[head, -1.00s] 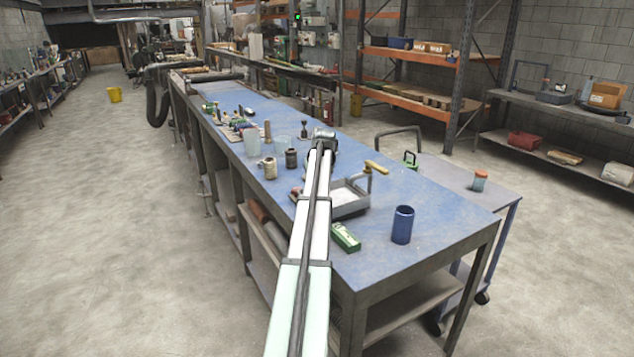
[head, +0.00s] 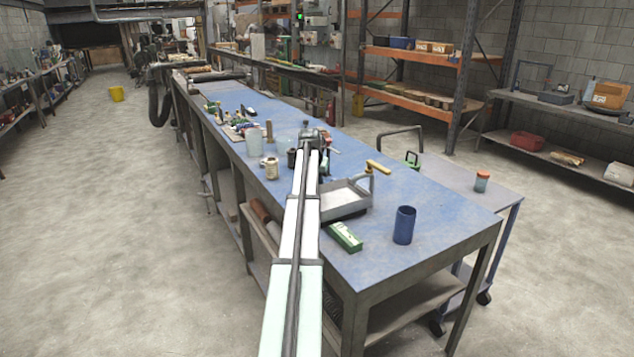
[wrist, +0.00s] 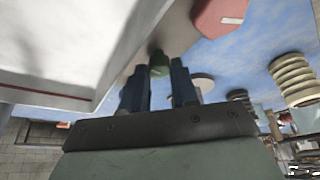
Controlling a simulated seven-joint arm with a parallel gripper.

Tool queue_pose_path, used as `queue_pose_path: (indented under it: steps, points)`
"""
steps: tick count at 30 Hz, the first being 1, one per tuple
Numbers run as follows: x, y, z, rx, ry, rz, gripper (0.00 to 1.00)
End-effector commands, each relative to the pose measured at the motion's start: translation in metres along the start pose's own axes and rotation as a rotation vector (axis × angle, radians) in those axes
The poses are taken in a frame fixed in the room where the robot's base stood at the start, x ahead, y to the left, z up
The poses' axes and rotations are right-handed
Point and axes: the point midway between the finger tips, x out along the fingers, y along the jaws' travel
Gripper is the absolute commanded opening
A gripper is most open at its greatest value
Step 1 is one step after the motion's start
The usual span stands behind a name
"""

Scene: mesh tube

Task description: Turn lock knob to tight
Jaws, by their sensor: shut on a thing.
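The knob sits beside the grey edge of a large pale body (wrist: 70,45) that fills the left of that view. Its pointer or marks do not show, so I cannot tell its angle. In the head view my own arm covers the gripper and the knob, above the blue bench.
On the blue bench (head: 440,215) stand a metal tray (head: 345,200), a blue cup (head: 404,225), a green box (head: 344,237) and a beige spool (head: 271,168). A red block (wrist: 218,16) shows near the gripper.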

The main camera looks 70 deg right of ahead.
Motion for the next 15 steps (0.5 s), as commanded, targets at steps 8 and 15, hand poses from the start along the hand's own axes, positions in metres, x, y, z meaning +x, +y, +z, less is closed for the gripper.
queue_pose_path:
  steps: [8,15]
  points:
    - [-0.0001,0.0003,0.0002,0.007,-0.001,0.003,0.00]
    - [-0.0001,0.0002,0.0002,0.006,-0.001,0.002,0.38]
